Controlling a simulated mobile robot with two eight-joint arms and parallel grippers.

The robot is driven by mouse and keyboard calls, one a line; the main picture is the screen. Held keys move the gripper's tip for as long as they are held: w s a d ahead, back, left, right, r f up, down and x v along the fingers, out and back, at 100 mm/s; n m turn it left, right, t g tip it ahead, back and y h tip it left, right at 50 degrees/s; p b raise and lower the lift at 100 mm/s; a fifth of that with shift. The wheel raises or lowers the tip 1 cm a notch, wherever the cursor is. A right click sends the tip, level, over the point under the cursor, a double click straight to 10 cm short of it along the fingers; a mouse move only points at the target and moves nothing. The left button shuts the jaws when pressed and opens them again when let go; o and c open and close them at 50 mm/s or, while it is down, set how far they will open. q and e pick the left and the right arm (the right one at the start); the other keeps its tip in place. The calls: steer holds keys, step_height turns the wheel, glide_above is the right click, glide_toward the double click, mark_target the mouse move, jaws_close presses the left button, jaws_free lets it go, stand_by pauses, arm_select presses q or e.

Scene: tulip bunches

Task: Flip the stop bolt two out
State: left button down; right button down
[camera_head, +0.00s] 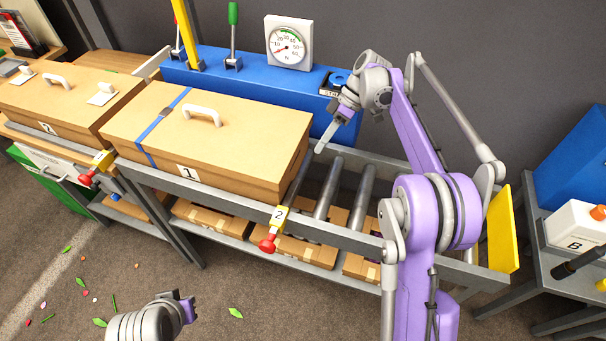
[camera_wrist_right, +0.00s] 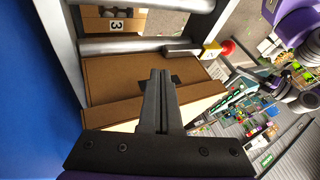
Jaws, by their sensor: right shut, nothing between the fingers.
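Stop bolt two (camera_head: 279,219) is a yellow block marked 2 on the front rail of the roller conveyor, with a red knob (camera_head: 267,244) pointing down and out from the rail. A yellow block with a red knob (camera_wrist_right: 228,47) also shows at the upper right of the right wrist view; its number is not readable there. My right gripper (camera_head: 321,149) is shut and empty above the rollers, behind and to the right of bolt two, apart from it. The shut fingers show in the right wrist view (camera_wrist_right: 161,75). My left gripper (camera_head: 188,309) is low at the front; its jaws are unclear.
Box 1 (camera_head: 245,120) lies on the conveyor left of bare rollers (camera_head: 330,187), with another box (camera_head: 60,92) further left. Another yellow stop with a red knob (camera_head: 87,179) is on the rail. A blue bench (camera_head: 250,72) with a gauge (camera_head: 288,45) stands behind. Flat cartons lie below.

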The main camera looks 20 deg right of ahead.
mark_target(290, 197)
steer(key=shift+w+f, duration=0.1)
stand_by(0.3)
steer(key=x, duration=1)
steer(key=s+a, duration=0.1)
steer(key=s, duration=0.1)
steer(key=s+a+b, duration=0.1)
steer(key=s+a, duration=0.1)
steer(key=s+a+b, duration=0.1)
steer(key=s, duration=0.1)
steer(key=shift+s+a, duration=0.1)
steer(key=shift+a, duration=0.05)
steer(key=shift+r, duration=0.25)
